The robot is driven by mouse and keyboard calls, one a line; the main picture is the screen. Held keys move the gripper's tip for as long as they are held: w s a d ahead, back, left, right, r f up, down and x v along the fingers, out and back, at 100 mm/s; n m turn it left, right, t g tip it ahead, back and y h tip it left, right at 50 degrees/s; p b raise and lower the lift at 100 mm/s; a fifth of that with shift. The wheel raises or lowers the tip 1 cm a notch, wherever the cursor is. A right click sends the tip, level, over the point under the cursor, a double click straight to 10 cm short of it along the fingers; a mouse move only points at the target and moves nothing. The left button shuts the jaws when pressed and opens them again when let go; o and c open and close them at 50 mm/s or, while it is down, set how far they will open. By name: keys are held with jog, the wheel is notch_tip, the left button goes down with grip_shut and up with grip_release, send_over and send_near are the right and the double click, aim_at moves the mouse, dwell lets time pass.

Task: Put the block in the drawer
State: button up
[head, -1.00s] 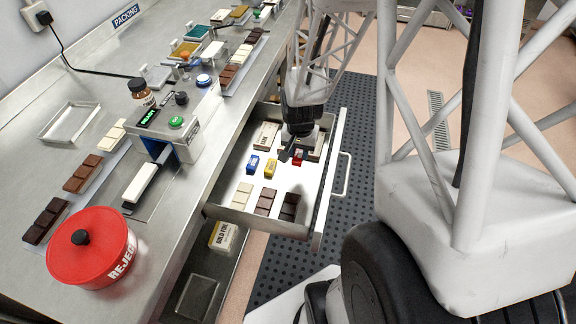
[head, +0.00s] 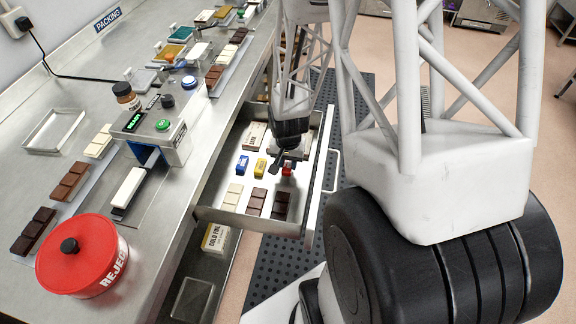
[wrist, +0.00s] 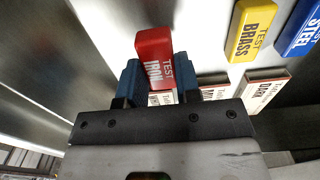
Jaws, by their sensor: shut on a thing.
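My gripper (head: 285,160) is shut on a red block (head: 288,169) inside the outline of the open drawer (head: 245,216). In the wrist view the red block (wrist: 153,45), lettered TEST IRON, sits between my two blue fingertips (wrist: 156,82). I cannot tell whether it touches the drawer floor. A yellow block (head: 261,165), lettered TEST BRASS in the wrist view (wrist: 251,30), lies in the drawer beside it. A blue block (head: 242,163), lettered TEST STEEL in the wrist view (wrist: 303,28), lies further left. My arm hides part of the drawer's back.
Chocolate bars (head: 257,199) lie in the front of the drawer, with labelled cartons (head: 256,134) at its back. The drawer's handle side (head: 318,190) stands close right of my gripper. A red REJECT tub (head: 85,262) and a packing machine (head: 160,138) stand on the steel counter.

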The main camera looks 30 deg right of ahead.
aim_at(288, 163)
jog(key=shift+f, duration=1.05)
jog(key=shift+f, duration=0.2)
jog(key=o, duration=0.9)
jog(key=shift+r, duration=0.2)
notch_tip(288, 163, up, 12)
dwell(0.4)
